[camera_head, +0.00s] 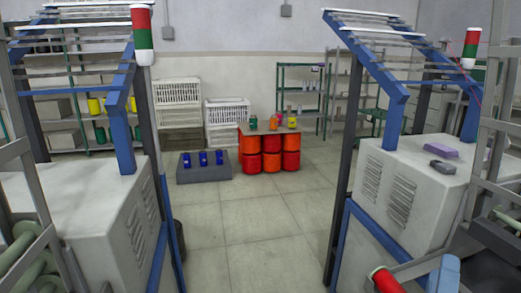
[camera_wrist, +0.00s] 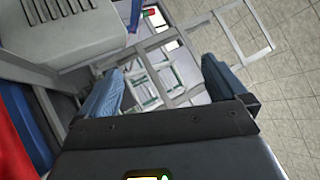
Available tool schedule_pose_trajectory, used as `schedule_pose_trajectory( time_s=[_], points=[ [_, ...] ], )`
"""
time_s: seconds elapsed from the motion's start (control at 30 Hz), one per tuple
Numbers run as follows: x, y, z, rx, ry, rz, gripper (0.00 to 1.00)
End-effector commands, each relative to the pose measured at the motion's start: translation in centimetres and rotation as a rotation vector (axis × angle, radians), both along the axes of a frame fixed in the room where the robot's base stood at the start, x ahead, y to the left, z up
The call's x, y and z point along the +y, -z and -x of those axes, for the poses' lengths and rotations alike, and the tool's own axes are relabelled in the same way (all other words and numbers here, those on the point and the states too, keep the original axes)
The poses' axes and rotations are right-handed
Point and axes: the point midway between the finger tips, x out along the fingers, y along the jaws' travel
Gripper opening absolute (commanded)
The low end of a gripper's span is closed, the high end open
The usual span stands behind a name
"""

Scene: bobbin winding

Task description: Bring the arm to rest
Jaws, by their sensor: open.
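My gripper (camera_wrist: 163,67) shows in the wrist view with its two blue fingers spread apart.
White machine cabinets stand at left (camera_head: 85,205) and right (camera_head: 412,190) with blue posts. A purple block (camera_head: 441,150) lies on the right cabinet. Orange-red drums (camera_head: 271,161) and a grey block with blue bobbins (camera_head: 204,176) stand further back. The tiled aisle (camera_head: 260,230) between is clear.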

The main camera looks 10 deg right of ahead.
Motion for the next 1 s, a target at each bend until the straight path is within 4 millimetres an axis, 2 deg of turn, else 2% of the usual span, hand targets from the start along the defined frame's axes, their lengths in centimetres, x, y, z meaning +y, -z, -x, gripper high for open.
schedule_pose_trajectory(
  time_s=[0.03, 0.3, 0.53, 0.8, 1.0],
  points=[
    [0.9, 0.5, 1.7, 0.065, -0.014, 0.055, 0.99],
    [6.2, 2.4, 9.6, 0.398, -0.092, 0.365, 0.99],
    [10.6, 3.2, 16.7, 0.667, -0.162, 0.622, 0.99],
    [15.0, 2.5, 24.8, 0.959, -0.252, 0.915, 0.99],
    [17.2, 1.3, 29.4, 1.126, -0.311, 1.093, 0.99]
  ],
)
